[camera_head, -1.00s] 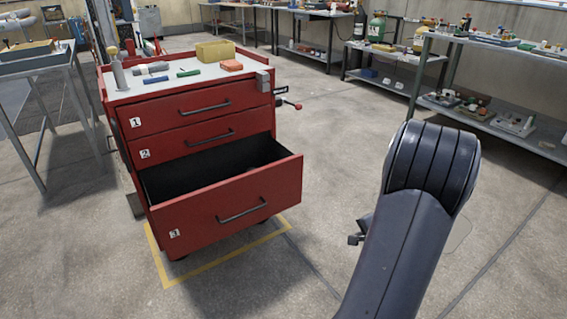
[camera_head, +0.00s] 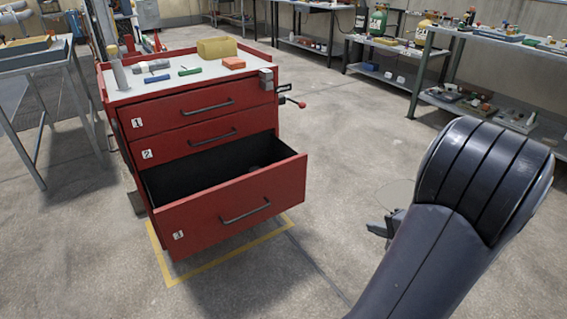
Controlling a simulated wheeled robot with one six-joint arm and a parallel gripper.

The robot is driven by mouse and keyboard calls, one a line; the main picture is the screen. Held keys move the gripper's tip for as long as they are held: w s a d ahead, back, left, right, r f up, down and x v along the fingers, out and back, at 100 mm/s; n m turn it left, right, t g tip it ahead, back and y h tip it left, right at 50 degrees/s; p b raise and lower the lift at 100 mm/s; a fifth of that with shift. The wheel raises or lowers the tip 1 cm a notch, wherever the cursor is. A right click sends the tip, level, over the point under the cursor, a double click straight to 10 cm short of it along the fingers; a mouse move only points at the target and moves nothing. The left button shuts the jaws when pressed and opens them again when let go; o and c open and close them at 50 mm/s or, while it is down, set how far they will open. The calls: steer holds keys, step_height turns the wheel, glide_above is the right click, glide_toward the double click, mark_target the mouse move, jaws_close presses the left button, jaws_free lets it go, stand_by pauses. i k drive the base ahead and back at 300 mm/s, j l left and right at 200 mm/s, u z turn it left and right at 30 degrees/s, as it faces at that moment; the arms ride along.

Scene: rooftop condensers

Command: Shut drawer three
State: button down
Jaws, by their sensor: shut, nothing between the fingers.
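A red tool cabinet (camera_head: 120,150) stands left of centre with three numbered drawers. Drawer three (camera_head: 200,228), the lowest and deepest, is pulled well out, and its dark inside shows. Its dark bar handle (camera_head: 245,211) is on the front. Drawers one (camera_head: 165,118) and two (camera_head: 180,146) are closed. My gripper (camera_head: 381,229) shows partly behind my dark arm, low at centre right. It is shut and empty, to the right of drawer three and apart from it.
Small tools and a yellow box (camera_head: 216,48) lie on the cabinet top. A vise-like fitting with a red knob (camera_head: 300,104) juts from its right side. A yellow line (camera_head: 225,262) marks the floor below. Benches stand left and right; floor between cabinet and arm is clear.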

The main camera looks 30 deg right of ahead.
mark_target(190, 225)
steer(key=i, duration=0.9)
